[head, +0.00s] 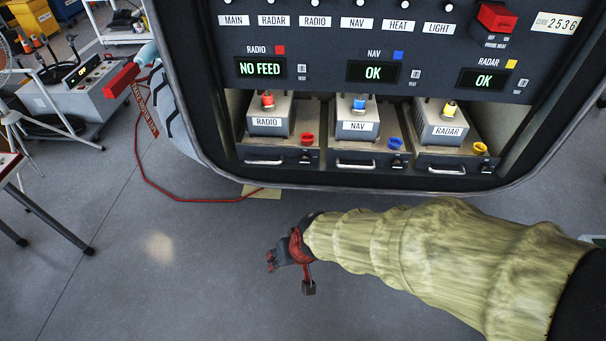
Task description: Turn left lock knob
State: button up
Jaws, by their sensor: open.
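Three equipment trays sit side by side in an open bay. The left one holds a grey box (267,122) labelled RADIO, and its front has a silver handle (264,162). A small dark knob (305,157) is at the right end of that front, below a red round fitting (307,139). My gripper (288,272) is open and empty, at the end of my sleeved arm. It appears over the floor, in front of and below the left tray, apart from the knob. The knob's exact turn position is too small to tell.
The NAV box (357,126) and RADAR box (443,130) stand to the right, with similar tray fronts. Above, the radio display (260,68) reads NO FEED; the other two read OK. A red cable (165,190) lies on the floor at left. Floor around my gripper is clear.

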jog(key=w+a+f+m+t+b, duration=0.1)
jog(key=w+a+f+t+b, duration=0.1)
jog(key=w+a+f+t, duration=0.35)
jog(key=m+t+h, duration=0.5)
jog(key=m+t, duration=0.1)
jog(key=t, duration=0.3)
send_near(304, 163)
jog(key=w, duration=0.2)
jog(key=w+b, duration=0.1)
jog(key=w, duration=0.2)
jog(key=w+b, duration=0.1)
jog(key=w, duration=0.2)
jog(key=shift+w+d+f, duration=0.1)
jog(key=shift+w+d, duration=0.1)
jog(key=shift+d, duration=0.15)
jog(key=c, duration=0.3)
jog(key=c, duration=0.8)
grip_shut()
